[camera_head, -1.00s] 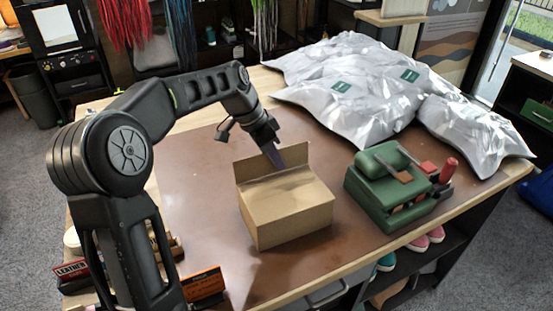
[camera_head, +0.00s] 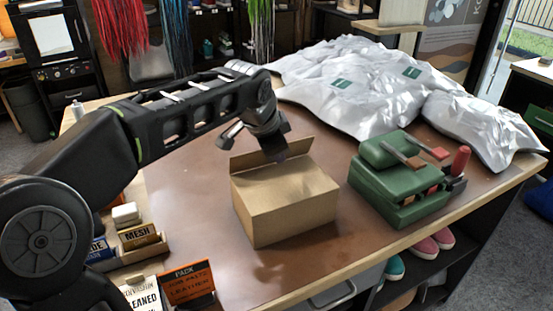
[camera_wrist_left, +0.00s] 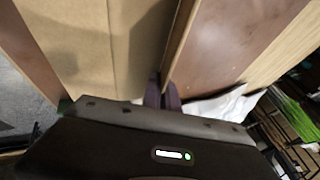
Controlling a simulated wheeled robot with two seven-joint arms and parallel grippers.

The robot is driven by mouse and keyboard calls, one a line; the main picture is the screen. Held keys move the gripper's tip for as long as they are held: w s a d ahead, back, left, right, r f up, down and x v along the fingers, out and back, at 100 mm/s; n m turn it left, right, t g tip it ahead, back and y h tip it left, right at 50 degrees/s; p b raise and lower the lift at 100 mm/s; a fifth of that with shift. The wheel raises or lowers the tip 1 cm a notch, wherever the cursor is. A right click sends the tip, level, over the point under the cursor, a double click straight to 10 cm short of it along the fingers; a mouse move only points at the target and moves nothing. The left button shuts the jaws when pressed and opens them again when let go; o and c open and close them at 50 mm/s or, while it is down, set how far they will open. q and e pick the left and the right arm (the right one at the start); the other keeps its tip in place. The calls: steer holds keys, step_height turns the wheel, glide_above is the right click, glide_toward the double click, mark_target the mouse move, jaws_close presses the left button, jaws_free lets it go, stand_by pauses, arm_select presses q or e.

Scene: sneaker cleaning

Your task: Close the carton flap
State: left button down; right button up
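The brown cardboard carton (camera_head: 285,205) stands on the brown mat in the middle of the table. Its top looks covered, and one flap (camera_head: 248,158) stands up along the back edge. My left gripper (camera_head: 280,157) points down at that flap, over the back of the carton. Its dark purple fingertips (camera_wrist_left: 163,95) sit close together at the flap's edge in the left wrist view. Whether they pinch the flap or only stand beside it is unclear. My right gripper is out of view.
A green device (camera_head: 400,190) with brushes stands right of the carton. Silvery bags (camera_head: 365,85) lie at the back right. Small boxes and a card (camera_head: 188,283) stand at the front left. The mat (camera_head: 185,210) left of the carton is clear.

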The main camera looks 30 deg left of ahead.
arm_select(q)
steer(key=c, duration=2.1)
jaws_free()
steer(key=o, duration=0.5)
steer(key=shift+c, duration=0.2)
steer(key=v, duration=0.7)
steer(key=shift+r, duration=0.35)
steer(key=shift+s, duration=0.15)
